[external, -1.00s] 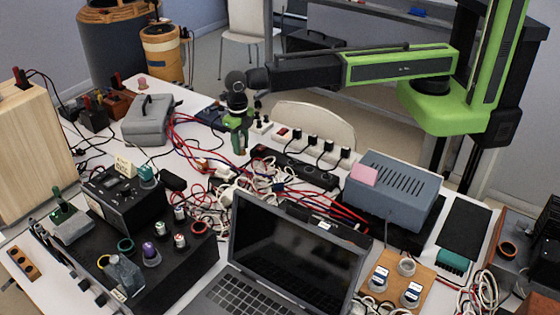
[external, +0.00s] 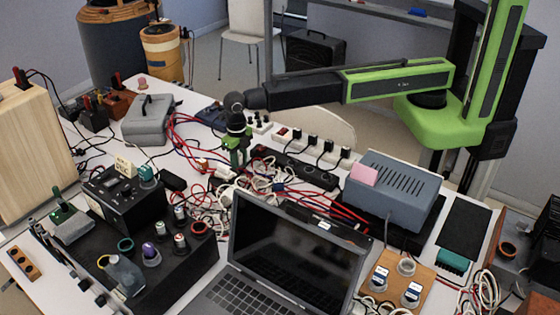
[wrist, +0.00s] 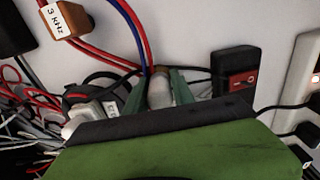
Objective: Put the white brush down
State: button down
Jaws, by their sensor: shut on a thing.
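My gripper (external: 236,155) is low over the cluttered white table, above the cables left of the black power strip. In the wrist view, my gripper (wrist: 159,88) has its two green fingers on either side of a small pale, rounded piece, which I take to be the white brush (wrist: 160,94). The fingers are shut on it. Only a short part of the brush shows, and the rest is hidden by the gripper body. In the external view I cannot make the brush out, nor tell whether it touches the table.
Red, blue and white cables (external: 262,182) tangle close around the gripper. A black power strip (external: 295,168) lies to its right, a laptop (external: 300,245) in front. A grey case (external: 148,120) stands to the left. A red switch (wrist: 240,82) and bare white table show in the wrist view.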

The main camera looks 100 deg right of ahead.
jog(key=c, duration=1.1)
grip_release()
notch_tip(320, 180, up, 13)
jog(key=p, duration=1.2)
jog(key=shift+f+p, duration=0.2)
jog(key=shift+p, duration=0.2)
jog(key=s+d+m, duration=0.3)
jog(key=s+m, duration=0.4)
jog(key=m, duration=0.2)
jog(key=s+d+m, duration=0.3)
jog(key=s+m, duration=0.4)
jog(key=m, duration=0.2)
jog(key=s+d+m, duration=0.3)
jog(key=s+m, duration=0.5)
jog(key=m, duration=0.1)
jog(key=shift+d+f, duration=0.15)
jog(key=shift+d, duration=0.25)
